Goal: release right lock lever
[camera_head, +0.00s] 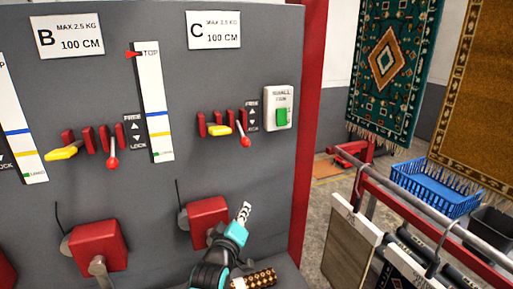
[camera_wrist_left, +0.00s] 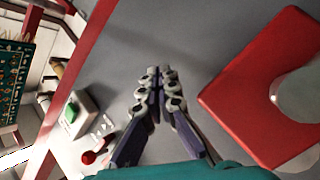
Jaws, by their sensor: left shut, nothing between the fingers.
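The right lock lever (camera_head: 245,141), a red ball on a short stem, is on the grey panel below sign C and points down, beside a FREE/LOCK label (camera_head: 253,116). My left gripper (camera_head: 244,211) is below the lever, in front of the panel and just right of a red box (camera_head: 207,215). In the left wrist view its fingers (camera_wrist_left: 160,76) are together, empty and apart from the lever. My right gripper is not in view.
A yellow lever (camera_head: 219,131) sits left of the red ball. A white switch plate with a green button (camera_head: 281,116) is to its right. Another lock lever (camera_head: 112,162) is under sign B. A red post edges the panel; rugs and a blue crate (camera_head: 436,187) lie beyond.

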